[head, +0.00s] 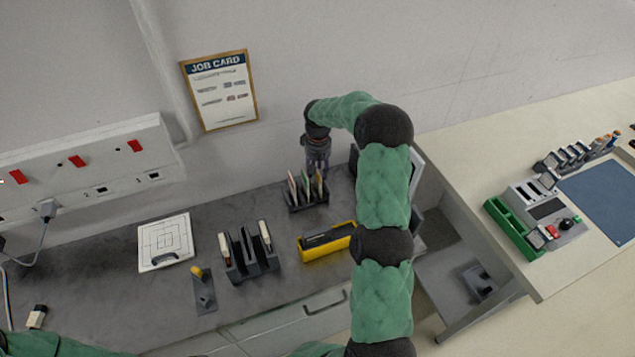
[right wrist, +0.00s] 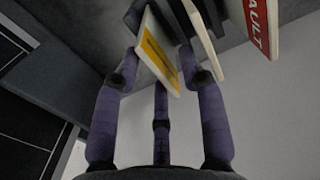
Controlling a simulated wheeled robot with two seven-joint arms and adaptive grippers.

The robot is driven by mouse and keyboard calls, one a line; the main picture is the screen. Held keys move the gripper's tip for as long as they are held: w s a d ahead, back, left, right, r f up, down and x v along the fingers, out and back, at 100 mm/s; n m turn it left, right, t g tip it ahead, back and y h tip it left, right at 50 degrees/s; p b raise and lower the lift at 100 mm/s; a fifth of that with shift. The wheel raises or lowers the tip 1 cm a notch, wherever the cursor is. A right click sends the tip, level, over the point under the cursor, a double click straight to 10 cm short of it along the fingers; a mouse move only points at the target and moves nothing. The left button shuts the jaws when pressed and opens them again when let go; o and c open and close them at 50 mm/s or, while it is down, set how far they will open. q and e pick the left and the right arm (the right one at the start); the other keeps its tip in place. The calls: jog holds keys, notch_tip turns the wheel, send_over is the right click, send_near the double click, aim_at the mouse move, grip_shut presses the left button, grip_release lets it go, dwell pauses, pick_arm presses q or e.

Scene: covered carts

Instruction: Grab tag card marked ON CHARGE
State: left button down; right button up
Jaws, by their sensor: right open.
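A dark rack (head: 308,206) on the grey bench holds several upright tag cards (head: 305,184). My right gripper (head: 318,172) is over the rack from behind. In the right wrist view its fingers (right wrist: 158,62) are open around a white-edged card with a yellow face (right wrist: 158,56), one finger to each side. I cannot tell whether they touch it. A red card (right wrist: 260,28) with lettering ending "AULT" stands to the right, with another pale-edged card (right wrist: 199,35) between. No ON CHARGE lettering is readable. My left gripper is out of view; only its arm shows at lower left.
The wall with a job card (head: 220,91) is close behind the rack.

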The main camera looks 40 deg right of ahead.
aim_at(319, 179)
jog(key=shift+d+f, duration=0.15)
jog(key=shift+f, duration=2.55)
jog(key=shift+c, duration=0.3)
grip_shut()
